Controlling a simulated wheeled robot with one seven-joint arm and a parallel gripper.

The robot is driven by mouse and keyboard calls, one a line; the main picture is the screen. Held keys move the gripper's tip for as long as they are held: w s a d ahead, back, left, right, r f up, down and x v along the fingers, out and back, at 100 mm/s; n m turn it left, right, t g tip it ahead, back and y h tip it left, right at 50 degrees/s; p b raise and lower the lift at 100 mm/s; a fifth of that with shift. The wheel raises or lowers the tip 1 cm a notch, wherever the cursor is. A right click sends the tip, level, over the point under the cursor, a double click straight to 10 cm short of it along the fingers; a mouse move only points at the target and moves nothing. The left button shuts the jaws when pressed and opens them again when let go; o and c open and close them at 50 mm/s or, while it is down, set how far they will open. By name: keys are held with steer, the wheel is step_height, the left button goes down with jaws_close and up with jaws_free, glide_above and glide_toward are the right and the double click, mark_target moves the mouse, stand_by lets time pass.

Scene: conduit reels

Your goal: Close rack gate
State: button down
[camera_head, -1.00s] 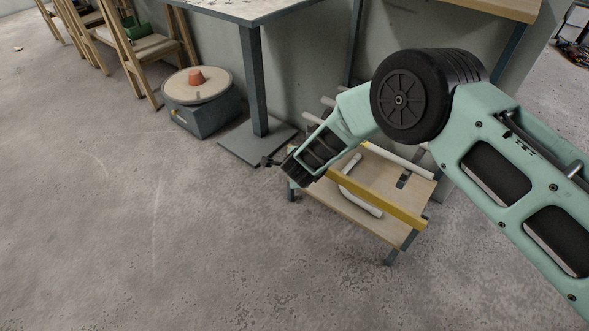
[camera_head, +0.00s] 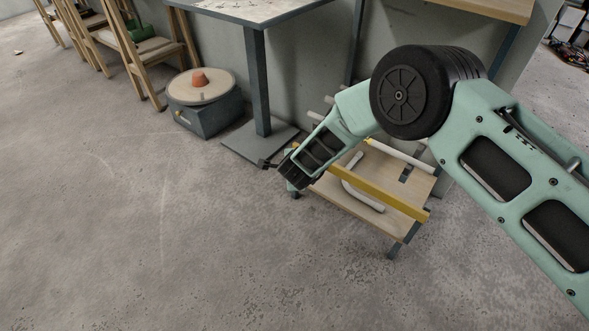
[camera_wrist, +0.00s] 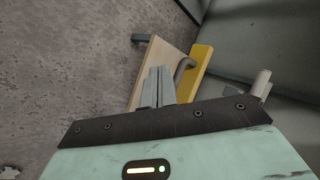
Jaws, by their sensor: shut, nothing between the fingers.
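The low wooden rack (camera_head: 335,199) stands on the floor right of the picture's middle, with dark legs. A yellow bar (camera_head: 385,190), which looks like its gate, runs along it; it also shows in the wrist view (camera_wrist: 199,72). My gripper (camera_head: 266,164) is shut and empty at the rack's left end, beyond the bar's left end. In the wrist view my closed fingers (camera_wrist: 158,86) appear over the board, left of the bar. My arm hides the bar's left end in the head view; I cannot tell whether anything touches.
A table's post (camera_head: 256,85) and flat foot plate stand just behind and left of my gripper. A turntable box (camera_head: 204,117) with an orange cone sits farther left, near wooden chairs (camera_head: 140,50). A wall is behind the rack. The floor at left and front is clear.

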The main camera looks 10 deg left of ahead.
steer(key=s+a+r+p, duration=0.2)
steer(key=s+r, duration=0.3)
steer(key=r, duration=0.1)
steer(key=shift+s+a+r+p, duration=0.15)
steer(key=shift+a+r+p, duration=0.2)
steer(key=shift+r+p, duration=0.05)
steer(key=s+r+n+g+y, duration=0.1)
steer(key=s+r+n+y, duration=0.15)
steer(key=r, duration=0.35)
steer(key=s+r+n+g+y, duration=0.1)
steer(key=r+n, duration=0.2)
steer(key=r, duration=0.4)
steer(key=s+d+r+n+g, duration=0.3)
steer(key=s+d+r+n, duration=0.2)
steer(key=s+r+n, duration=0.3)
steer(key=s+d+r+n+g+h, duration=0.1)
steer(key=s+d+r+n+h, duration=0.25)
steer(key=s+d, duration=0.7)
steer(key=s+d+r+n+g+h, duration=0.25)
steer(key=s+d+n, duration=0.4)
steer(key=d, duration=0.65)
step_height(320, 180, up, 31)
steer(key=s+d+m+p, duration=0.1)
steer(key=p, duration=2.9)
steer(key=shift+s+r+t+p, duration=0.15)
steer(key=shift+r+t+p, duration=0.05)
steer(key=shift+t+p, duration=0.15)
steer(key=shift+y, duration=0.25)
